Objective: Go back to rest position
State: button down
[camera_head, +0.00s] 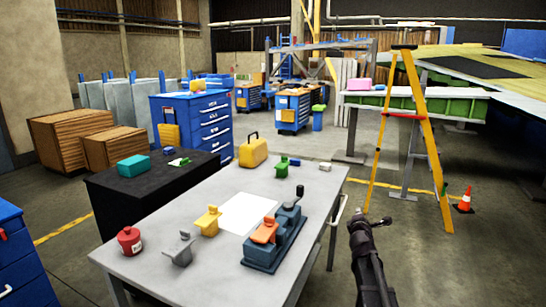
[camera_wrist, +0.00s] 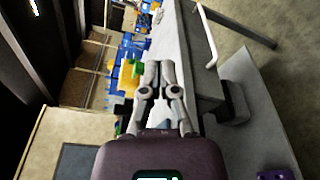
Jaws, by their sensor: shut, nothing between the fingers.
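My gripper (camera_wrist: 160,68) is in the middle of the wrist view, its two grey fingers drawn together with nothing held between them. The wrist view is turned on its side, with the pale table (camera_wrist: 180,45) beyond the fingers. In the head view my dark arm stands upright off the right edge of the grey work table (camera_head: 165,225), apart from it. The fingers cannot be made out clearly there.
On the table are a blue vise-like fixture with an orange part (camera_head: 265,232), a yellow part (camera_head: 208,221), a red canister (camera_head: 130,240) and a yellow case (camera_head: 253,152). A yellow ladder (camera_head: 432,150) and an orange cone (camera_head: 465,200) stand at right. Floor between is clear.

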jog(key=s+a+f+m+g+h, duration=0.1)
jog(key=s+a+f+m+g, duration=0.2)
jog(key=s+f+m+g, duration=0.85)
jog(key=s+a+f+m+g+y, duration=0.35)
jog(key=s+a, duration=0.25)
jog(key=s, duration=0.5)
jog(key=s+a+f+m+g+y, duration=0.2)
jog(key=s+a+m, duration=0.3)
jog(key=s, duration=0.7)
notch_tip(320, 180, up, 18)
jog(key=p, duration=1.8)
jog(key=shift+w+f, duration=0.2)
jog(key=shift+w, duration=0.25)
jog(key=shift+a, duration=0.1)
